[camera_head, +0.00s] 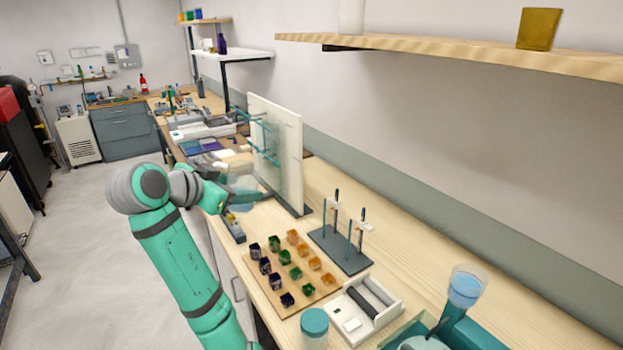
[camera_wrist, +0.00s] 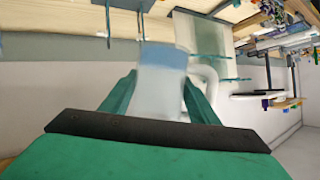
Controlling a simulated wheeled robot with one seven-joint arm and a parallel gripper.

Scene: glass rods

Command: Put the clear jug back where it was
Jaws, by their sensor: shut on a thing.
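The clear jug (camera_head: 243,186) is between the jaws of my gripper (camera_head: 230,196), beside the upright white peg board. In the wrist view, the jug (camera_wrist: 160,80) looks pale and see-through, with a bluish band near its far end and a pale curved handle on its right. My gripper (camera_wrist: 158,100) is shut on it, one green finger on each side. In the head view the jug is small and faint, so I cannot tell its exact tilt or whether it touches the bench.
The white peg board (camera_head: 288,165) with teal pegs stands just beyond my gripper. Nearer are a board of coloured cubes (camera_head: 262,284), a rod stand (camera_head: 341,252), a white tray (camera_head: 383,322), a teal-lidded jar (camera_head: 314,326) and a clear cup (camera_head: 466,287). Bare bench (camera_head: 440,235) lies along the wall.

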